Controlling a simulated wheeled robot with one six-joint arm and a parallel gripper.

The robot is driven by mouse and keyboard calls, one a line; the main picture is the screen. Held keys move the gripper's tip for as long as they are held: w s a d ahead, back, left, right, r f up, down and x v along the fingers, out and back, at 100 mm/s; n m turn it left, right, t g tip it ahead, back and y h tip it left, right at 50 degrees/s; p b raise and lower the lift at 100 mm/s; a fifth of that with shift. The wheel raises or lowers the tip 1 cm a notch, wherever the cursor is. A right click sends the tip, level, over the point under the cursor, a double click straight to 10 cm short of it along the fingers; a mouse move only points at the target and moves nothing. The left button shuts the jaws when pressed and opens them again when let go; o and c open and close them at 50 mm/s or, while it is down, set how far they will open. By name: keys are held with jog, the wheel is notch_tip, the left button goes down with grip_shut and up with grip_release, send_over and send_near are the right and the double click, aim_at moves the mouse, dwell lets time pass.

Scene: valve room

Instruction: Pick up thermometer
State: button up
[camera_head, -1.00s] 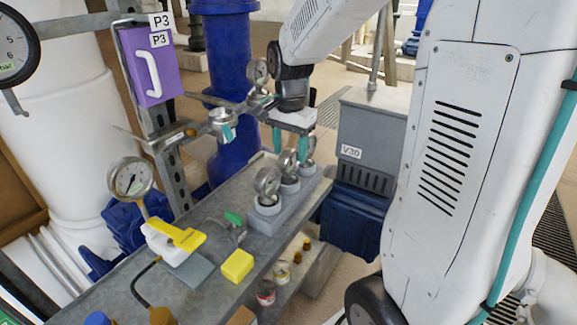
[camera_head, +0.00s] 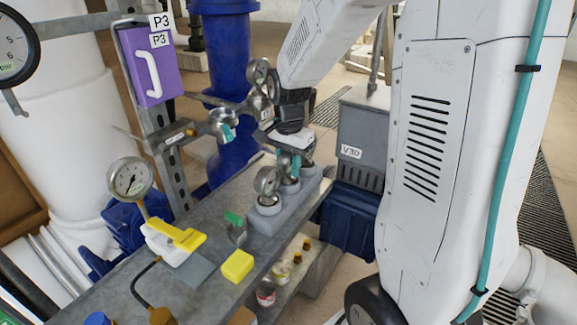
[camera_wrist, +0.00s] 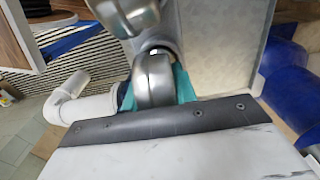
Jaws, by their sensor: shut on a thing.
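Round silver dial gauges stand upright in a row in a grey holder block (camera_head: 262,222) on the metal bench. The front gauge (camera_head: 267,181) is clear of my gripper. My gripper (camera_head: 291,163), with teal fingers, is low over the back part of the block. In the wrist view my gripper (camera_wrist: 156,88) is shut on a silver round-headed gauge (camera_wrist: 153,75), seen edge-on. Another silver gauge (camera_wrist: 125,12) is close beyond it. The held gauge's dial face is hidden, so I cannot tell whether it is the thermometer or whether it has left its socket.
On the bench (camera_head: 205,230) lie a yellow block (camera_head: 237,265), a white and yellow tool (camera_head: 175,240) and a green-handled fitting (camera_head: 236,226). A blue pipe (camera_head: 228,50) and wall-side gauges rise behind. A grey V30 box (camera_head: 361,130) stands to the right.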

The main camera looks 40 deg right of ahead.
notch_tip(320, 180, up, 10)
jog(key=shift+r, duration=0.1)
jog(key=shift+o, duration=1.4)
jog(key=shift+c, duration=1.2)
